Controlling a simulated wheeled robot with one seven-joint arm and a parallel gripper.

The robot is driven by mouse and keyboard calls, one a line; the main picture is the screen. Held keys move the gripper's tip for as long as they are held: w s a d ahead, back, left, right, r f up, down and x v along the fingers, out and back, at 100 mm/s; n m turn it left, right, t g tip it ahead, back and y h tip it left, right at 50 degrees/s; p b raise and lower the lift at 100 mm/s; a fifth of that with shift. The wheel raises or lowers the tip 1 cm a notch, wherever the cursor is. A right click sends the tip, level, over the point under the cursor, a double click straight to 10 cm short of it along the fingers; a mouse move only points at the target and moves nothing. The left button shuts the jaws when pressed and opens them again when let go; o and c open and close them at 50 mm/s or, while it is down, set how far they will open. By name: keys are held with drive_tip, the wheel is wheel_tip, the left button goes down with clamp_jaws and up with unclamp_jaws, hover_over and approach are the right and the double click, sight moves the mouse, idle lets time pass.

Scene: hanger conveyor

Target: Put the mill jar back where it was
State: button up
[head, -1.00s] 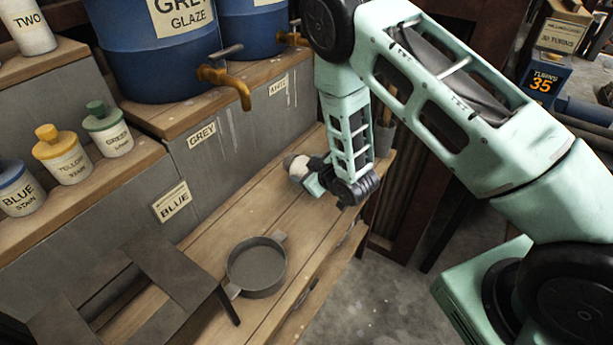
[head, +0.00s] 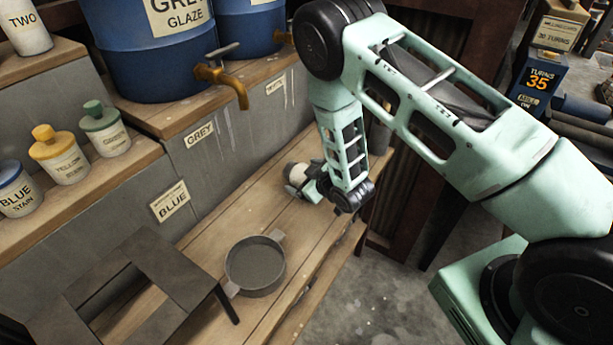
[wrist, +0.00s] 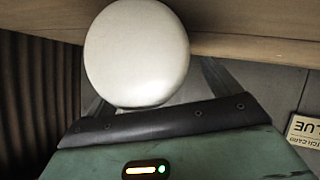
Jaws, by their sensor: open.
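The pale, rounded mill jar (head: 297,174) is at the far end of the wooden bench, partly hidden by my gripper (head: 309,182). In the wrist view the jar's smooth white round face (wrist: 137,52) fills the upper middle, close in front of the gripper. My gripper is open, with dark fingers showing on either side of the jar. Whether the fingers touch it is hidden. The jar appears to be at the bench top, but its underside cannot be seen.
A grey round pan (head: 256,266) sits on the bench beside a dark metal stand (head: 150,275). Blue glaze barrels (head: 150,50) with taps and lidded stain jars (head: 60,155) stand on shelves at left. A counter (head: 541,80) reading 35 turns is at right.

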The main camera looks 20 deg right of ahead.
drive_tip(key=shift+r, duration=0.15)
drive_tip(key=b+v, duration=0.2)
drive_tip(key=v, duration=1)
drive_tip(key=s+a+r+g, duration=0.7)
drive_tip(key=s+a+r, duration=0.15)
drive_tip(key=a, duration=0.25)
drive_tip(key=s+r+g+h, duration=0.1)
drive_tip(key=s+r+g, duration=0.1)
drive_tip(key=s+r, duration=0.3)
drive_tip(key=s+r+g+h, duration=0.1)
drive_tip(key=s+r+g, duration=0.2)
drive_tip(key=s, duration=0.8)
wheel_tip(320, 180, up, 3)
drive_tip(key=shift+s+f+h, duration=0.2)
drive_tip(key=shift+s+h, duration=0.1)
drive_tip(key=shift+s, duration=0.05)
